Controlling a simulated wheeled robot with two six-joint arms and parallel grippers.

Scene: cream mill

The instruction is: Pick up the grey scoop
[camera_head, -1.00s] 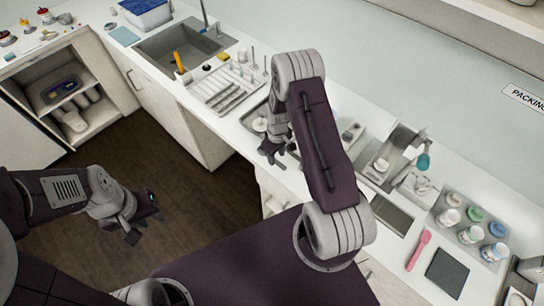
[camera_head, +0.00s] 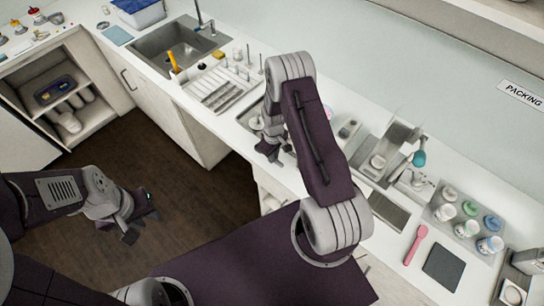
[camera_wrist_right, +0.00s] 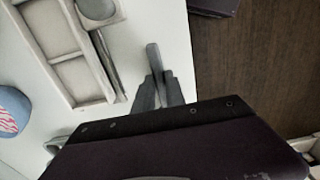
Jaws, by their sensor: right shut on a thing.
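My right gripper (camera_wrist_right: 161,92) is shut on a slim grey handle, which I take to be that of the grey scoop (camera_wrist_right: 153,57). The handle sticks out past the fingertips over the white counter in the right wrist view. The rest of the scoop is hidden or cannot be made out. In the head view the right gripper (camera_head: 270,150) is at the counter's front edge, beside a tray; the scoop is too small to tell there. My left gripper (camera_head: 138,222) is open and empty, over the dark floor.
In the wrist view a compartmented tray (camera_wrist_right: 47,28) lies left of the handle. In the head view, a sink (camera_head: 160,52) and drying rack (camera_head: 215,88) are to the left. A pink spatula (camera_head: 416,245), dark mat (camera_head: 443,266) and a tray of jars (camera_head: 436,226) are at the right.

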